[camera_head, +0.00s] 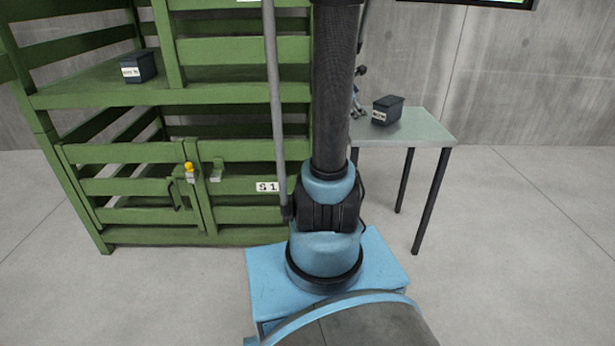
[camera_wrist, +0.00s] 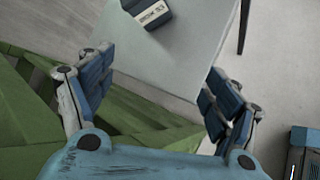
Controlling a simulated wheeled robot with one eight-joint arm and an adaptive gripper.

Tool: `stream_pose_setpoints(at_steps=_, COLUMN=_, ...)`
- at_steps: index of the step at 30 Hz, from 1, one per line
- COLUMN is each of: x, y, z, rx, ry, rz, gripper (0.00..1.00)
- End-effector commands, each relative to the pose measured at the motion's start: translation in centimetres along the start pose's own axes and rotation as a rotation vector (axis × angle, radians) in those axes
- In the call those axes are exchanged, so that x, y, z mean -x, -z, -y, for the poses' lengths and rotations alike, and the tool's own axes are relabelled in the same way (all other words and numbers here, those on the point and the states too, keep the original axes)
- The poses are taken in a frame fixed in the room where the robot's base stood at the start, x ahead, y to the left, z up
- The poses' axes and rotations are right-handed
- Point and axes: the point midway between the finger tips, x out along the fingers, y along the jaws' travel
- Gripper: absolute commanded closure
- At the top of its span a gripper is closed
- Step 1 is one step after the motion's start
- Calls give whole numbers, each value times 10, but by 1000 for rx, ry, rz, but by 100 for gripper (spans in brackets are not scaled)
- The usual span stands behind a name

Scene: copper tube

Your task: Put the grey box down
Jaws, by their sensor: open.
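A dark grey box (camera_head: 387,112) with a white label stands upright on the small table (camera_head: 432,132) at the right. In the wrist view the box (camera_wrist: 152,13) lies at the top edge, partly cut off, with its label facing me. My gripper (camera_wrist: 160,70) is open and empty, its two blue fingers spread wide. The box is beyond the fingertips and apart from them. In the head view my gripper (camera_head: 357,103) is mostly hidden behind my arm, just left of the box. A second dark box (camera_head: 142,66) with a label stands on the green shelf.
A green slatted rack (camera_head: 240,100) stands left of the table, with a latched lower gate (camera_head: 130,185) and an "S 1" sign. It also lies under the gripper's left side in the wrist view (camera_wrist: 120,115). The table's front part is bare. The floor at the right is clear.

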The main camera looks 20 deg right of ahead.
Motion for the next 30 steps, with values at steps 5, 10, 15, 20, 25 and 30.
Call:
stream_pose_setpoints(at_steps=5, x=45, y=28, z=37, rx=-245, ry=69, rz=-92, gripper=18)
stream_pose_setpoints(at_steps=10, x=83, y=54, z=76, rx=-473, ry=159, rz=-165, gripper=18)
stream_pose_setpoints(at_steps=15, x=119, y=79, z=120, rx=-690, ry=272, rz=-221, gripper=18)
stream_pose_setpoints(at_steps=20, x=151, y=103, z=163, rx=-879, ry=396, rz=-255, gripper=18)
stream_pose_setpoints(at_steps=25, x=182, y=126, z=211, rx=-1066, ry=543, rz=-267, gripper=18)
stream_pose_setpoints(at_steps=30, x=208, y=147, z=255, rx=-1221, ry=688, rz=-253, gripper=18)
